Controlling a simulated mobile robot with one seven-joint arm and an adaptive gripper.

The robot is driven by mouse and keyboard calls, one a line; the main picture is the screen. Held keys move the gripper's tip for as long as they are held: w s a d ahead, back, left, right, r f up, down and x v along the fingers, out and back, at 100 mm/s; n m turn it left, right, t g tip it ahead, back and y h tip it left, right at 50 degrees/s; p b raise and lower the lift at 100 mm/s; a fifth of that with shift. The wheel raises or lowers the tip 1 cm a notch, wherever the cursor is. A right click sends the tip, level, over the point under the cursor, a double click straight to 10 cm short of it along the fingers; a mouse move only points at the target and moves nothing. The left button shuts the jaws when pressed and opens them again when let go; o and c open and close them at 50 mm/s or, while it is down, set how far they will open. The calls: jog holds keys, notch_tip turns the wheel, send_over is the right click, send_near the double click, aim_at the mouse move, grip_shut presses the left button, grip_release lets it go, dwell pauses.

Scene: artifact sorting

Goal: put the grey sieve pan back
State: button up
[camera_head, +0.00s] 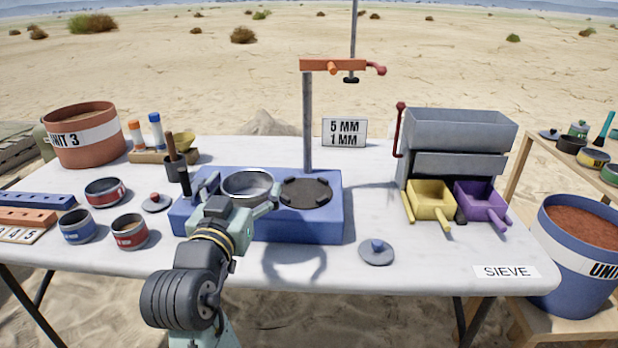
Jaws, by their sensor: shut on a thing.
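The grey sieve pan (249,201) is a round, shallow metal pan in the head view, above the left part of the blue shaker base (325,222). My gripper (238,196) is shut on it, with one finger on its left side and one on its right. The pan looks level and raised, as a ring-like shadow falls on the table in front of the base. The base's dark round seat (305,193) with several clips is bare, just right of the pan. The pan's lower edge is partly hidden by my gripper.
A post (308,120) with an orange crossbar (335,66) rises behind the seat. A grey hopper (458,135) with yellow and purple trays stands right. Several small tins (130,232) stand left.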

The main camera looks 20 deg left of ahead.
jog(key=w+d, duration=0.1)
jog(key=w, duration=0.4)
jog(key=w+d+p, duration=0.1)
jog(key=w+d, duration=0.1)
jog(key=w, duration=0.3)
jog(key=w+d+f+p, duration=0.1)
jog(key=w+d, duration=0.1)
jog(key=w, duration=0.3)
jog(key=shift+w+d+f, duration=0.1)
jog(key=shift+w, duration=0.1)
jog(key=shift+w+f, duration=0.15)
jog(key=shift+f, duration=1.65)
jog(key=shift+f, duration=0.1)
jog(key=shift+f, duration=0.15)
jog(key=o, duration=1.3)
